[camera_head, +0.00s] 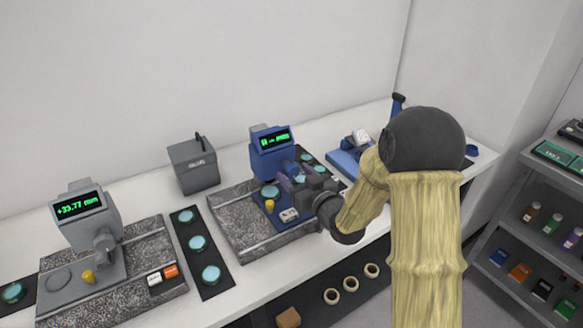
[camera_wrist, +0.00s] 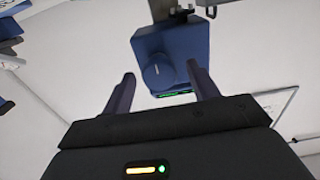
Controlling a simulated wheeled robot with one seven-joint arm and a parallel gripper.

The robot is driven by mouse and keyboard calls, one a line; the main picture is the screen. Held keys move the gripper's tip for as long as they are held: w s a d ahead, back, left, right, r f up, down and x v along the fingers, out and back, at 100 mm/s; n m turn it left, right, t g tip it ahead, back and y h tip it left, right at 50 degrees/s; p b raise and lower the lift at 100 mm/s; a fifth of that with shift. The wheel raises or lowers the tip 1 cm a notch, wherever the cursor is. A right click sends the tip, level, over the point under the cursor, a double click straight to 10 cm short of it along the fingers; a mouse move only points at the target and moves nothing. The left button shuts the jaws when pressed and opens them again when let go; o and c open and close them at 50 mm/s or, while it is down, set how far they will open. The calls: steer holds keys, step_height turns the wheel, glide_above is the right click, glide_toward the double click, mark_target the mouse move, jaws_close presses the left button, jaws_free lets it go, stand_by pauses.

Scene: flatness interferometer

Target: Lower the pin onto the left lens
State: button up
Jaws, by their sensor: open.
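The blue gauge (camera_head: 270,160) stands on a granite base (camera_head: 226,215); its green display is too small to read surely. A teal lens (camera_head: 270,191) lies at the left on its base. In the wrist view the blue gauge head (camera_wrist: 178,45) appears with a round blue knob (camera_wrist: 157,76). My gripper (camera_wrist: 160,72) is open, its two fingers apart on either side of the knob in that view; I see no contact. In the head view my gripper (camera_head: 287,178) is in front of the blue gauge. The gauge's pin is hidden by my gripper.
A grey gauge (camera_head: 80,223) reading +33.77 mm stands at left. Teal lenses lie on a black strip (camera_head: 189,248) between the gauges. A grey box (camera_head: 194,166) stands behind. A yellow knob (camera_head: 269,206) and a small white block (camera_head: 289,214) are close to my gripper.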

mark_target(286, 164)
steer(key=shift+x, duration=1.1)
steer(key=shift+c, duration=0.3)
steer(key=c, duration=0.9)
